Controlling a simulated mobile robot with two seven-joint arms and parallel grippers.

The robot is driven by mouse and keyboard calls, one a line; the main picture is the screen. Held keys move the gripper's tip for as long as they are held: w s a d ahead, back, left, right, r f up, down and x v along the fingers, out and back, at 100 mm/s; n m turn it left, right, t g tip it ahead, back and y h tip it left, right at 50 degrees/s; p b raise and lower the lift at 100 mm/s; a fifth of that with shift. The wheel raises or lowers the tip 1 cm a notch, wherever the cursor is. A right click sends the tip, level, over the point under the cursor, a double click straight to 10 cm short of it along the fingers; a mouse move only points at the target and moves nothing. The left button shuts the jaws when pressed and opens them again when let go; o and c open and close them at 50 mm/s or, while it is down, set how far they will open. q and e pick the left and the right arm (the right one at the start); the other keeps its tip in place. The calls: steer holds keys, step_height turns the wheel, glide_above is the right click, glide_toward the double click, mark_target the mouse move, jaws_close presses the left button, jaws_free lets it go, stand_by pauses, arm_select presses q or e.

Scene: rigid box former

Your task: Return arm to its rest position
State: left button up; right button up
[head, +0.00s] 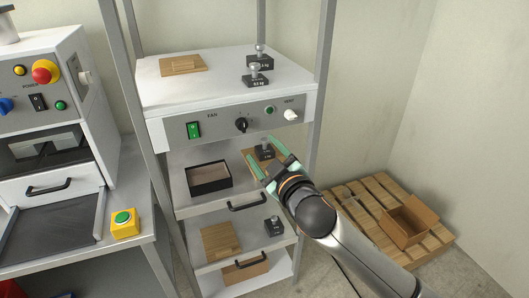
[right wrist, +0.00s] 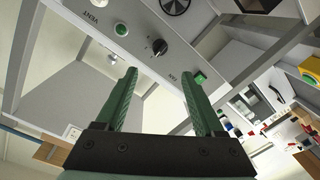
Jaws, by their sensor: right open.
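My right gripper (head: 263,156) reaches in from the lower right in the head view. Its two green fingers are spread apart with nothing between them. It is in front of the rack's middle shelf, near a black weight (head: 264,152) on a wooden board; the fingers partly cover both, and I cannot tell the depth gap. In the right wrist view the gripper (right wrist: 158,72) is open, and the control panel (right wrist: 150,35) with its black knob and green switch lies beyond the fingertips. My left gripper is not in view.
A metal rack (head: 314,110) holds the panel unit, with two weights (head: 258,80) and a wooden board (head: 183,64) on top. A black open box (head: 208,178) sits on the middle shelf. A pallet (head: 360,197) with a cardboard box (head: 408,222) stands right. A yellow button box (head: 125,224) is left.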

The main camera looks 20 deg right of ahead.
steer(key=s+a+f+m+g, duration=0.1)
steer(key=s+f+g, duration=0.3)
steer(key=f, duration=0.9)
steer(key=s+f+m+g, duration=0.4)
steer(key=s+f+m, duration=0.1)
steer(key=s+f, duration=1.7)
steer(key=s, duration=0.2)
steer(key=shift+s+f+y, duration=0.3)
steer(key=shift+s+f, duration=0.05)
steer(key=shift+s, duration=0.05)
